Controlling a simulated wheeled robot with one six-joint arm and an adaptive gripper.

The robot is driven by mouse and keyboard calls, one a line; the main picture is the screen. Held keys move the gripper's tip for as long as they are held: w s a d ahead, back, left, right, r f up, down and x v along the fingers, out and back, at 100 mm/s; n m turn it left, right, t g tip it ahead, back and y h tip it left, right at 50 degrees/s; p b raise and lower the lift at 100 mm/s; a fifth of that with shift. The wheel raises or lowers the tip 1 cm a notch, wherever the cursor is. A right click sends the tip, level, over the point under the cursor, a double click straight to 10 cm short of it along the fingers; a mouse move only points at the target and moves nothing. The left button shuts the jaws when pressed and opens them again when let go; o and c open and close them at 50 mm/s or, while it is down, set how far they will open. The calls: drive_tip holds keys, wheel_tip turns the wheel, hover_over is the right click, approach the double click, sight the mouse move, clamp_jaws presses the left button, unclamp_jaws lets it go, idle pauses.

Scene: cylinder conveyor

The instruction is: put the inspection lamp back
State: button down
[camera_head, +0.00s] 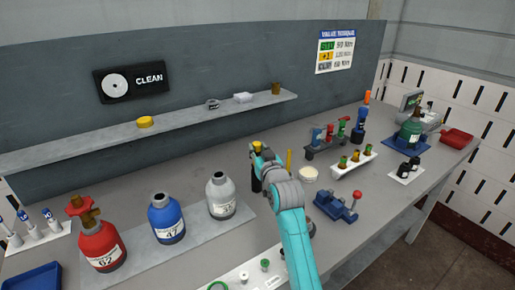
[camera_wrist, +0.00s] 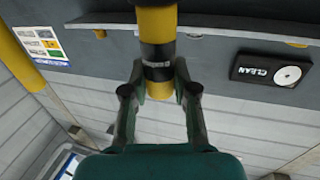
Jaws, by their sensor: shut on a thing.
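The inspection lamp appears to be the yellow cylinder with black bands (camera_wrist: 156,22) in the wrist view. My gripper (camera_wrist: 160,88) is shut around its dark band, one finger on each side. In the head view my gripper (camera_head: 262,168) is above the middle of the bench, right of the grey bottle. The lamp's yellow end (camera_head: 257,146) shows there above my gripper, with a dark part below. My gripper and arm hide some of it. I cannot tell from this view whether the lamp touches the bench.
A thin yellow post (camera_head: 289,160) stands close right of my gripper, near a white bowl (camera_head: 308,173). A grey bottle (camera_head: 220,194), blue bottle (camera_head: 166,220) and red bottle (camera_head: 99,245) stand left. A blue vise (camera_head: 335,207) is right. A shelf (camera_head: 190,113) runs behind.

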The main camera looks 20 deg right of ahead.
drive_tip(key=shift+f, duration=0.85)
drive_tip(key=c, duration=0.8)
unclamp_jaws()
drive_tip(key=shift+r, duration=2.95)
drive_tip(key=shift+s, duration=0.15)
